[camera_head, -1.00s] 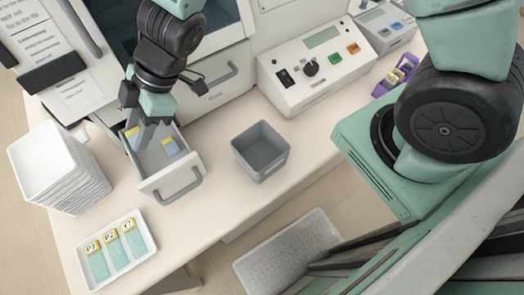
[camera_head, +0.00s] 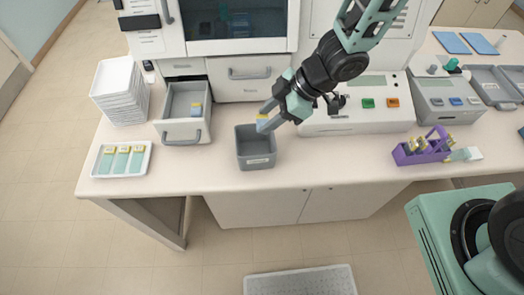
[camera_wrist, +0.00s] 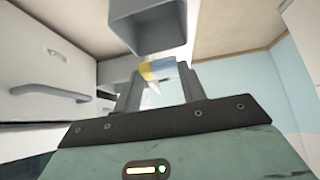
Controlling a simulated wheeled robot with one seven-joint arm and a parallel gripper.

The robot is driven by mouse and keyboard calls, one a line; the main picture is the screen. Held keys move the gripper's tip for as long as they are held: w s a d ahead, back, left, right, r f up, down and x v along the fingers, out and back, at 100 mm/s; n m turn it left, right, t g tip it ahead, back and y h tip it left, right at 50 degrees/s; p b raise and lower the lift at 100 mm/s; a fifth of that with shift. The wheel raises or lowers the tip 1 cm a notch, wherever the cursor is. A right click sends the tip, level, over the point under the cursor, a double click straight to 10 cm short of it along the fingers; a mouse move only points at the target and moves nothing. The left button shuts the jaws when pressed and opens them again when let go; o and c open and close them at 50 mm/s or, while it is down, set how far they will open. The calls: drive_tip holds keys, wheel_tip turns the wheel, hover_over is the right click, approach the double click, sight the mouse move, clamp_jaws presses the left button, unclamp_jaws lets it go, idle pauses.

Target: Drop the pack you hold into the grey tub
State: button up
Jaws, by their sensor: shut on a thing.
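My gripper (camera_head: 268,117) is shut on a small pack (camera_head: 262,122) with a yellow end and a pale blue body. In the head view the pack shows at the back right of the grey tub (camera_head: 256,163), by its rim. In the wrist view the pack (camera_wrist: 158,70) sits between the fingers (camera_wrist: 155,88), and the tub (camera_wrist: 150,38) shows just beyond it. The exact height of the pack over the rim is hard to tell. The visible part of the tub's inside looks empty.
A white tray (camera_head: 121,174) of slides and a stack of white trays (camera_head: 119,92) stand at left. A control box (camera_head: 355,122) and a purple rack (camera_head: 422,153) are to the right.

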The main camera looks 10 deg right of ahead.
wheel_tip(320, 180, down, 6)
drive_tip(key=b, duration=0.5)
drive_tip(key=shift+r+b, duration=0.2)
drive_tip(key=shift+b, duration=0.1)
drive_tip(key=o, duration=1)
drive_tip(key=shift+o, duration=0.2)
drive_tip(key=p+v, duration=0.2)
drive_tip(key=v, duration=1.5)
drive_tip(key=shift+p, duration=0.35)
drive_tip(key=shift+d+r, duration=0.1)
